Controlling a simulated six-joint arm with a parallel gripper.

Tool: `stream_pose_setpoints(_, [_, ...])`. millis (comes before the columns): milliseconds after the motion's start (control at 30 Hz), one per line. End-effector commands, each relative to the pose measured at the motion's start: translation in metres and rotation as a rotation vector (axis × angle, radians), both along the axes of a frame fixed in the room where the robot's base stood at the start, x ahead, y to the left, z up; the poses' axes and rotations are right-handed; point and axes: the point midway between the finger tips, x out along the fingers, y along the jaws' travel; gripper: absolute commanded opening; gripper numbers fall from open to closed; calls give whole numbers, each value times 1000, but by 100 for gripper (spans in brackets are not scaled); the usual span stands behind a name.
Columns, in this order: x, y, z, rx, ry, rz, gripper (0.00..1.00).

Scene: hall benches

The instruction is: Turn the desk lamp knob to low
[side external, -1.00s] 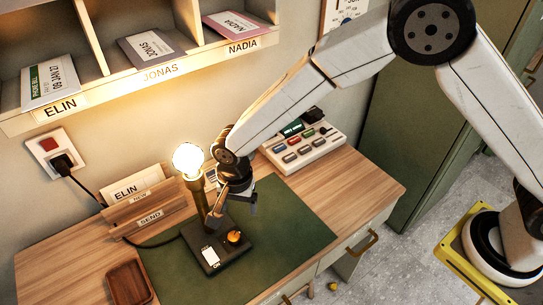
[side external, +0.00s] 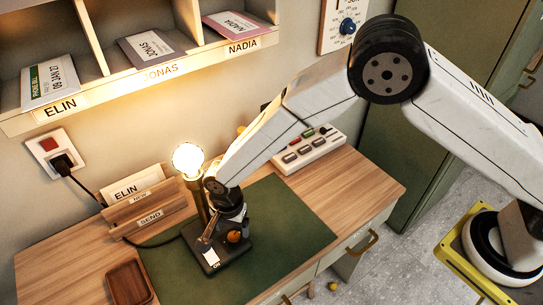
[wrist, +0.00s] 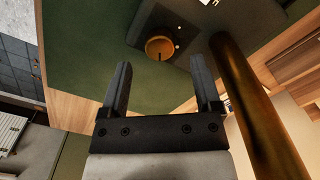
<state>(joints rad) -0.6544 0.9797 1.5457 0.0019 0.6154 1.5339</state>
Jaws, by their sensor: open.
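The desk lamp has a lit, bare bulb (side external: 188,160) on a brass post, which also shows in the wrist view (wrist: 258,110). Its dark base (side external: 215,262) stands on the green desk mat. The round orange-brass knob (side external: 234,237) sits on the base; in the wrist view the knob (wrist: 158,48) shows a dark pointer mark. My gripper (side external: 224,230) is low over the base, close by the knob. In the wrist view my gripper (wrist: 160,66) is open and empty, with the knob ahead between its fingertips. I cannot tell whether the fingers touch it.
The lamp post stands close beside my right finger in the wrist view. A letter holder (side external: 150,208) is left of the lamp, and a wooden tray (side external: 128,283) is front left. A button panel (side external: 312,148) stands behind. The mat's right part (side external: 290,225) is clear.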

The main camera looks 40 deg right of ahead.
Motion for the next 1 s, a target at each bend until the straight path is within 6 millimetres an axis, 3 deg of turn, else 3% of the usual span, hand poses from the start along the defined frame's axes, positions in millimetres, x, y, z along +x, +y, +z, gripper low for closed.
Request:
stream_pose_setpoints(300, [0,0,-29,1,1,0,81])
stream_pose_setpoints(700, [0,0,-34,1,0,0,81])
stream_pose_setpoints(933, [0,0,-33,1,0,0,8])
stream_pose_setpoints(967, [0,0,-33,1,0,0,0])
stream_pose_setpoints(1000, [0,0,-33,1,0,0,0])
